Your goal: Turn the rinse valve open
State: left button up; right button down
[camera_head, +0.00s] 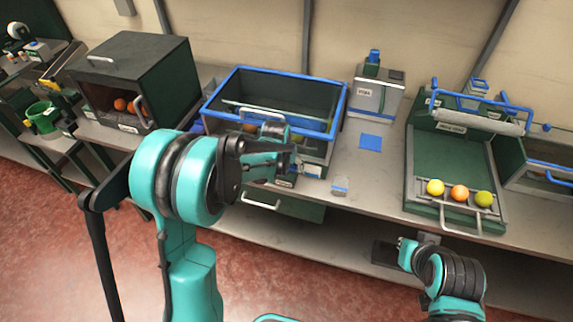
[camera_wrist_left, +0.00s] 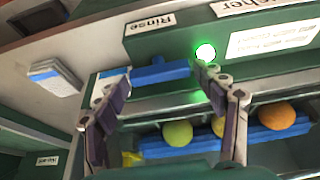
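The rinse valve handle looks like a blue bar (camera_wrist_left: 160,74) under the "Rinse" label on a dark green panel in the left wrist view. My left gripper (camera_wrist_left: 160,80) is open, one finger on each side of the bar. I cannot tell whether either finger touches it. A lit green lamp (camera_wrist_left: 205,52) is just right of the bar, by the right fingertip. In the head view my left gripper (camera_head: 287,160) is at the front of the blue-rimmed wash bin (camera_head: 335,105), and hides part of that panel.
Green and orange fruits (camera_wrist_left: 277,115) lie behind the fingers in the left wrist view. A green tray (camera_head: 420,165) with several fruits stands right on the bench. A dark box (camera_head: 150,65) holding oranges stands left. Bench (camera_head: 375,180) between bin and tray is mostly clear.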

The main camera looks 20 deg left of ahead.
pick_arm(q)
jog(key=c, duration=0.5)
jog(key=shift+c, duration=0.2)
jog(key=n+y, duration=0.1)
jog(key=n, duration=0.3)
jog(key=shift+d+n+y, duration=0.1)
jog(key=shift+n+y, duration=0.2)
jog(key=shift+y, duration=0.1)
jog(key=o, duration=1.2)
jog(key=shift+c, duration=0.2)
